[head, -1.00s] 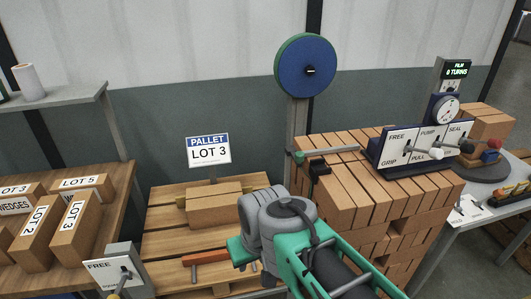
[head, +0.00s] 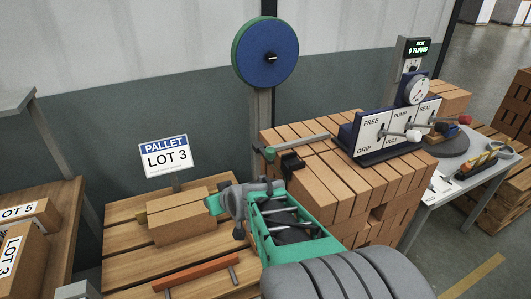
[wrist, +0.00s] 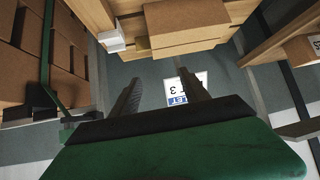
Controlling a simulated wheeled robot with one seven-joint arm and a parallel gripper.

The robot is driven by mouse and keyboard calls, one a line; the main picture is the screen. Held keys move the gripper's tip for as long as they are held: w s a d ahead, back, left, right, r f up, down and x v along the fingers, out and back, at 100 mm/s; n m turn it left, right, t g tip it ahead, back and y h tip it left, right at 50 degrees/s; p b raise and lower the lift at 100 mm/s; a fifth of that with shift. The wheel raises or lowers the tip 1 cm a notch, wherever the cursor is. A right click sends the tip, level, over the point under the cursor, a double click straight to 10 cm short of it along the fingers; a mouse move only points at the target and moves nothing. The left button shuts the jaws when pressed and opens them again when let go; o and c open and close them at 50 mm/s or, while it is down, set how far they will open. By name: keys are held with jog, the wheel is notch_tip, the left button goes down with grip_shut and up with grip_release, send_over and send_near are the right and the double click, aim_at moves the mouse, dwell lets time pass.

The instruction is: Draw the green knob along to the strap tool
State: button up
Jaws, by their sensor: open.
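The green knob (head: 270,153) sits at the left end of a thin grey bar, beside the post and over the left edge of the brick stack. The strap tool (head: 372,134) is a white-faced, dark-based unit with FREE, PUMP and SEAL lettering and levers, on top of the stack to the right of the knob. My gripper (head: 213,204) is left of and below the knob, in front of the pallet sign, apart from the knob. In the wrist view its two fingers (wrist: 160,95) are spread with nothing between them. I cannot identify the knob in the wrist view.
A blue reel (head: 265,52) tops the post. The brick stack (head: 325,185) stands right of my gripper. A wooden pallet (head: 130,260) with a carton (head: 180,217) and the LOT 3 sign (head: 165,156) lies left. A side table (head: 440,190) stands at the right.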

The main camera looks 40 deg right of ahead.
jog(key=d+f+m+t+h+b, duration=0.1)
jog(key=d+m+t+h, duration=0.2)
jog(key=d, duration=0.8)
jog(key=m+t+h, duration=0.1)
jog(key=t+h, duration=0.1)
jog(key=h, duration=0.3)
send_near(269, 148)
jog(key=x, duration=0.2)
jog(key=f+x, duration=0.1)
jog(key=x, duration=0.1)
jog(key=shift+w+d, duration=0.2)
jog(key=shift+d, duration=0.15)
jog(key=p+x, duration=0.1)
jog(key=x, duration=0.6)
jog(key=shift+w+d+r, duration=0.1)
jog(key=shift+w, duration=0.2)
jog(key=shift+c, duration=0.4)
grip_shut()
